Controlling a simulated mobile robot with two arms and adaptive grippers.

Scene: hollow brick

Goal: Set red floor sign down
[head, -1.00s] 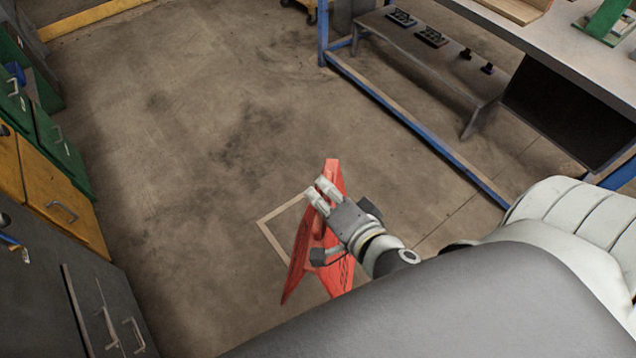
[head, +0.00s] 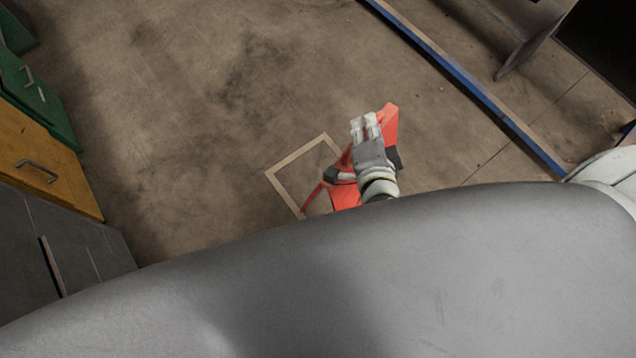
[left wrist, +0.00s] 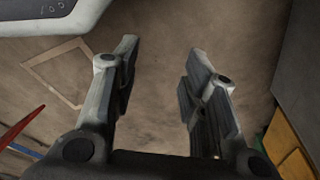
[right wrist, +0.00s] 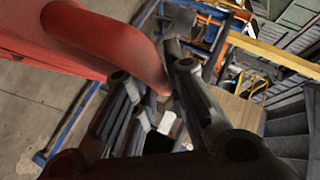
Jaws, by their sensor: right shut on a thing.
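The red floor sign (head: 388,124) is in the lower middle of the head view, partly hidden by my right gripper (head: 366,132). That gripper is shut on the sign near its top. The sign is at the right side of a pale square outline (head: 292,156) on the floor and overlaps it in the picture; I cannot tell whether it touches the floor. In the right wrist view the red sign (right wrist: 95,40) fills the upper left, close to the fingers. My left gripper (left wrist: 160,75) is open and empty in the left wrist view, with a red edge (left wrist: 20,128) at far left.
Green and yellow drawer cabinets (head: 45,160) and a grey cabinet stand along the left. A bench's blue lower rail (head: 470,88) runs across the upper right. The floor (head: 200,110) between them is clear.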

